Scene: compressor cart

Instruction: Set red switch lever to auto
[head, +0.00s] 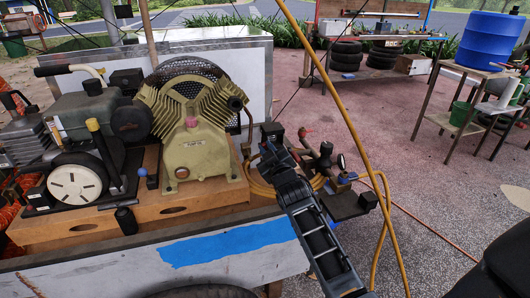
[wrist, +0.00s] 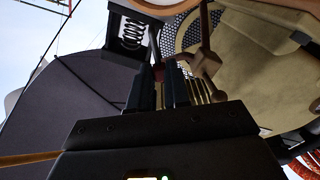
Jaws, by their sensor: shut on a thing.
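My gripper (head: 270,148) reaches in from the lower right to the fittings beside the tan compressor pump (head: 190,130). In the wrist view, the fingers of my gripper (wrist: 171,84) are close together, with a small red piece (wrist: 158,72) at their tips. It looks like the red switch lever, and my gripper is shut on it. Most of the lever is hidden by the fingers, so its setting cannot be read. In the head view my gripper hides the lever. A black box (head: 272,131) stands just behind the fingertips.
A red knob (head: 303,132), a gauge (head: 341,162) and coiled hose lie right of my gripper. A yellow hose (head: 345,110) crosses the view in front. An engine (head: 85,130) sits left on the cart. Open paving (head: 430,190) lies to the right.

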